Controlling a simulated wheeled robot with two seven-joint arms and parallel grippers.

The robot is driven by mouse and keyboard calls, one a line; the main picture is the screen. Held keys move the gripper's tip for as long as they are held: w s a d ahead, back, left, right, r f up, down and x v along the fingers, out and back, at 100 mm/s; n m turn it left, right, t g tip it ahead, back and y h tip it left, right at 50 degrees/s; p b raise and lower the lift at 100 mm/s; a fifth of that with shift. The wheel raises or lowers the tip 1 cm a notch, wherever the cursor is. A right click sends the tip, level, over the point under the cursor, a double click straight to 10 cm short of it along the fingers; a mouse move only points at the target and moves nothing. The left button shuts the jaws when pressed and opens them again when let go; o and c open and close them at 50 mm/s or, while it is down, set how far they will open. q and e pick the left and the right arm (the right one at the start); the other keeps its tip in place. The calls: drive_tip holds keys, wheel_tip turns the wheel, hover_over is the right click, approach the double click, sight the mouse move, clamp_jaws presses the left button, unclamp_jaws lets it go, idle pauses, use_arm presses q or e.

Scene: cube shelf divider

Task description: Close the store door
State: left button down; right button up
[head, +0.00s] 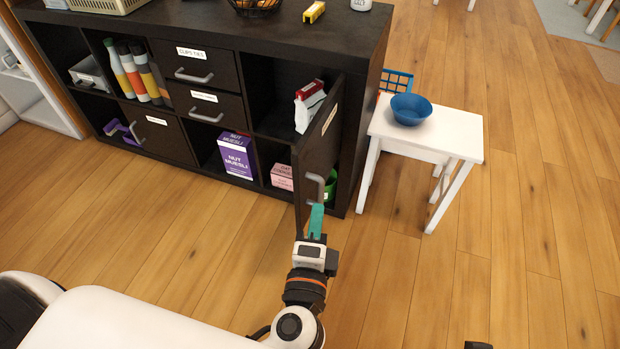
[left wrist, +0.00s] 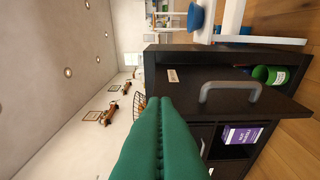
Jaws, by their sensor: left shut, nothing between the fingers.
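The dark store door (head: 318,142) at the right end of the shelf stands open, swung out toward me. Its grey handle (head: 315,187) is on the face near its free edge. My left gripper (head: 316,215), with green fingers, is shut and empty at the door's lower free edge, just below the handle in the head view. I cannot tell whether it touches the door. In the left wrist view the shut fingers (left wrist: 158,104) lie beside the handle (left wrist: 230,90) and overlap the door (left wrist: 190,100); the handle is not gripped.
The dark shelf (head: 280,50) holds a purple muesli box (head: 237,155), a pink box (head: 282,176) and several bottles. A green container (head: 330,186) shows behind the door. A white table (head: 455,135) with a blue bowl (head: 411,108) stands at right. The floor in front is clear.

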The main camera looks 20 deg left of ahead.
use_arm(q)
drive_tip(key=p, duration=0.1)
hover_over(303, 170)
drive_tip(key=s+d, duration=0.4)
drive_tip(key=d, duration=0.2)
drive_tip(key=shift+a, duration=2.1)
use_arm(e)
drive_tip(key=shift+x, duration=2.3)
use_arm(q)
drive_tip(key=shift+s+a+p, duration=0.1)
drive_tip(key=shift+a+p, duration=0.05)
drive_tip(key=shift+p, duration=0.15)
use_arm(e)
drive_tip(key=shift+r, duration=0.1)
